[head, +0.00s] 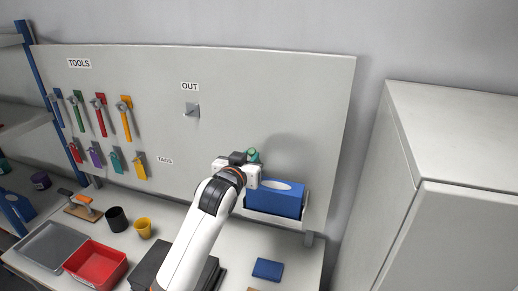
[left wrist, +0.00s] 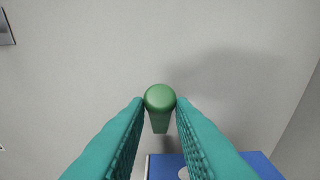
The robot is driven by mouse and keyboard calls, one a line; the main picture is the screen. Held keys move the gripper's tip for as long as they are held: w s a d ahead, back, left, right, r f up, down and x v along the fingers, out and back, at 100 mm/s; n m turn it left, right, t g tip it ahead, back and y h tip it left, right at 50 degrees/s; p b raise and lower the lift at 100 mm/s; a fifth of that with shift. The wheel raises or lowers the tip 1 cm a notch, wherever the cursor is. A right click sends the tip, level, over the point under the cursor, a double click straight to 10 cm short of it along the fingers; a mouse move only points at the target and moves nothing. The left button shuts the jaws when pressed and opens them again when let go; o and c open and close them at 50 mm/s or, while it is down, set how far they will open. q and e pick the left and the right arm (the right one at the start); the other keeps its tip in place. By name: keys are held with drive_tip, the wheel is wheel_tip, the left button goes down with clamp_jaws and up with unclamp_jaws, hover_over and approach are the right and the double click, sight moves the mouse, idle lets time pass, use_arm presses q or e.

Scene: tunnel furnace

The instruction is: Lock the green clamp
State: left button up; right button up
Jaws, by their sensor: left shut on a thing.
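My left gripper (head: 253,157) is raised in front of the pale board, just above the blue box. In the left wrist view its two teal fingers (left wrist: 160,125) are closed on both sides of a green round-ended bar (left wrist: 160,100). I cannot tell whether this bar is part of the green clamp; the fingers hide much of it. A green-handled item (head: 78,115) hangs under the TOOLS label, between a blue and a red one. My right gripper is not in view.
The blue box (head: 275,200) sits in a holder low on the board. A hook (head: 191,111) is under the OUT label. Red tray (head: 95,262), grey tray (head: 52,246), black cup (head: 117,219) and yellow cup (head: 143,228) stand at left. A cabinet (head: 450,160) stands at right.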

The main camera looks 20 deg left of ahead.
use_arm(q)
drive_tip(key=shift+s+f, duration=1.3)
drive_tip(key=shift+f, duration=0.1)
drive_tip(key=shift+s+f+b, duration=0.35)
drive_tip(key=shift+f+b, duration=0.05)
drive_tip(key=shift+f, duration=0.4)
drive_tip(key=shift+s+f+b, duration=0.3)
drive_tip(key=shift+f+b, duration=0.1)
drive_tip(key=shift+f, duration=0.35)
drive_tip(key=shift+s+a+f+b, duration=0.15)
drive_tip(key=shift+f+b, duration=0.65)
drive_tip(key=shift+f, duration=0.9)
clamp_jaws()
drive_tip(key=o, duration=0.6)
unclamp_jaws()
drive_tip(key=shift+r, duration=0.15)
drive_tip(key=shift+o, duration=0.2)
